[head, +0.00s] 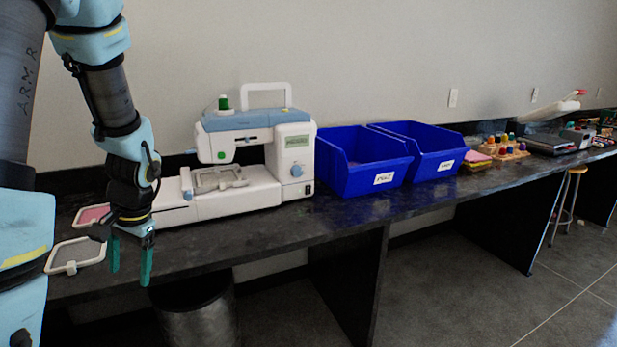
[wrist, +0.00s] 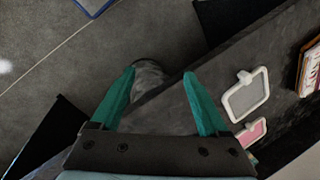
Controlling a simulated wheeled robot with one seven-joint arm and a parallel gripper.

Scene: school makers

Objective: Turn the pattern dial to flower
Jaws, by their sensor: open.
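The white and light-blue sewing machine (head: 258,150) stands on the dark bench, left of the blue bins. A round dial (head: 296,171) is on the front of its right column, below a small display (head: 297,141). The dial's markings are too small to read, so its setting cannot be told. My gripper (head: 132,270) hangs with fingers down at the bench's front edge, left of and in front of the machine, well apart from the dial. In the wrist view my gripper (wrist: 160,95) is open and empty, with its teal fingers apart. The dial is not in the wrist view.
Two blue bins (head: 368,182) stand right of the machine. Embroidery hoops with grey (head: 76,254) and pink (head: 92,215) cloth lie on the left of the bench (head: 270,228). A bin (head: 200,315) stands on the floor below. The bench front before the machine is clear.

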